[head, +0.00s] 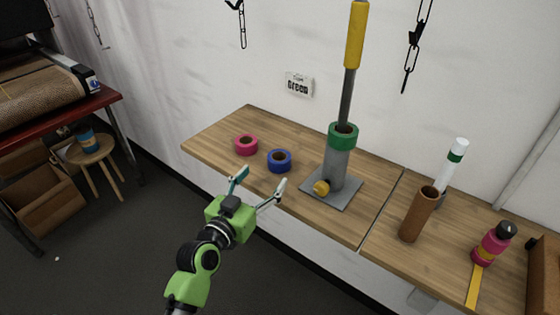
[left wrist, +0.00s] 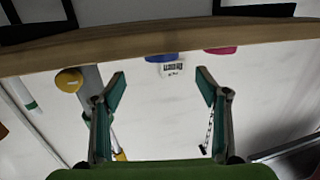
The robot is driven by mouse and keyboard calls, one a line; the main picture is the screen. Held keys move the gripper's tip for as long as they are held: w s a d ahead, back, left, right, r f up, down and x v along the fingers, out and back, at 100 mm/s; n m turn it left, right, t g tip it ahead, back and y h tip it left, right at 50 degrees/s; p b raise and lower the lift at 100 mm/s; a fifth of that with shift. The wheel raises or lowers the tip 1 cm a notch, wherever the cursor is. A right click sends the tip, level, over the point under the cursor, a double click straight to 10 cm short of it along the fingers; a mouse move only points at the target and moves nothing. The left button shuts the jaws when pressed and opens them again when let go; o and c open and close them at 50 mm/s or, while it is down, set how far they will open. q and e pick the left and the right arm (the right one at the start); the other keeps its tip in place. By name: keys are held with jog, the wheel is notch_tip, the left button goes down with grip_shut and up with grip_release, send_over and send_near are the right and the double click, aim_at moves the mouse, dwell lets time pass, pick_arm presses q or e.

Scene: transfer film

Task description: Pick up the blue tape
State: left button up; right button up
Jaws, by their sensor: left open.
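The blue tape (head: 280,167) lies flat on the wooden table, right of a pink tape roll (head: 246,150) and left of the grey metal stand. My left gripper (head: 261,180) is open and empty at the front edge of the table, on the near side of the blue tape and apart from it. In the left wrist view, which looks upside down, the blue tape (left wrist: 160,57) shows as a thin sliver past the table edge, roughly centred between the open fingers (left wrist: 161,78). My right gripper is not in view.
A grey stand (head: 338,168) with a green ring, tall yellow-handled rod and yellow knob (head: 321,188) stands close right of the blue tape. Farther right are a brown tube (head: 417,216), a white tube (head: 450,170) and a pink bottle (head: 491,246). The table's left end is clear.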

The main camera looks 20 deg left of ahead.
pick_arm(q)
jog(key=b, duration=0.1)
send_near(280, 157)
jog(key=shift+w+d+r, duration=0.35)
jog(key=shift+w+d, duration=0.05)
jog(key=shift+w, duration=0.2)
jog(key=shift+w+d+r, duration=0.35)
jog(key=shift+w+r, duration=0.05)
jog(key=shift+w, duration=0.25)
jog(key=shift+w+d+b, duration=0.15)
jog(key=shift+w+b, duration=0.35)
jog(key=shift+w, duration=0.85)
jog(key=shift+w+d+b, duration=0.15)
jog(key=shift+w+b, duration=0.35)
jog(key=shift+w, duration=0.85)
jog(key=shift+s, duration=0.1)
jog(key=c, duration=1.2)
